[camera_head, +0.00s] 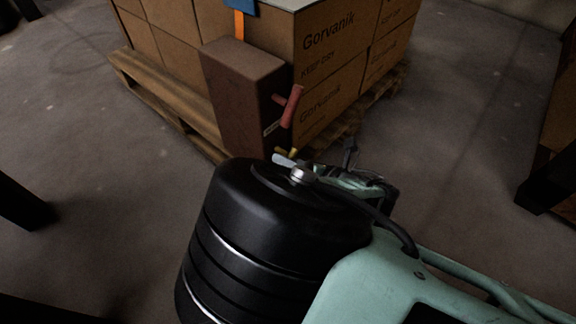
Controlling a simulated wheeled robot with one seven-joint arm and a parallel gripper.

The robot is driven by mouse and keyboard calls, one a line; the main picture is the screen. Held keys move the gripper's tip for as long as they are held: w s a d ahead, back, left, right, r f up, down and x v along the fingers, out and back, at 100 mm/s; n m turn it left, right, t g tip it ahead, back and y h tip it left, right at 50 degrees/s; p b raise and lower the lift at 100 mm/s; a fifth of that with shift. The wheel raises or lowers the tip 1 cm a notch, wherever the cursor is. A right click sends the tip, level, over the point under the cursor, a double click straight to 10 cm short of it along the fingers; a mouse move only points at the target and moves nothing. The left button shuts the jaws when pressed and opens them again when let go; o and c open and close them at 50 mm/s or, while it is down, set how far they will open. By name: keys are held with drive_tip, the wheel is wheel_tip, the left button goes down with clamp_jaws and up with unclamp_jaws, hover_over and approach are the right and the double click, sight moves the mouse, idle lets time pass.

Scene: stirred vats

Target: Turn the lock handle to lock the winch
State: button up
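A tall brown box-shaped housing (240,95), which I take for the winch, stands against the front of the stacked cartons. A red handle (291,106) sticks out of its right side, tilted, with its upper end leaning right. A small light label shows just below the handle. My gripper (358,180) is in the lower middle, right of and below the handle, and appears apart from it. Its fingers are mostly hidden behind my dark, rounded arm link, so its opening is unclear. A small yellow piece and a pale tip show just below the housing; I cannot tell what they belong to.
Cartons marked Gorvanik (330,45) sit on a wooden pallet (150,88) behind the housing. An orange strap (239,25) runs up from the housing to a blue piece (242,3). Dark legs stand at the left and right edges. Bare floor (455,110) lies right of the pallet.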

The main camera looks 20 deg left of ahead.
drive_tip(key=shift+w+a, duration=0.15)
drive_tip(key=shift+a, duration=0.2)
clamp_jaws()
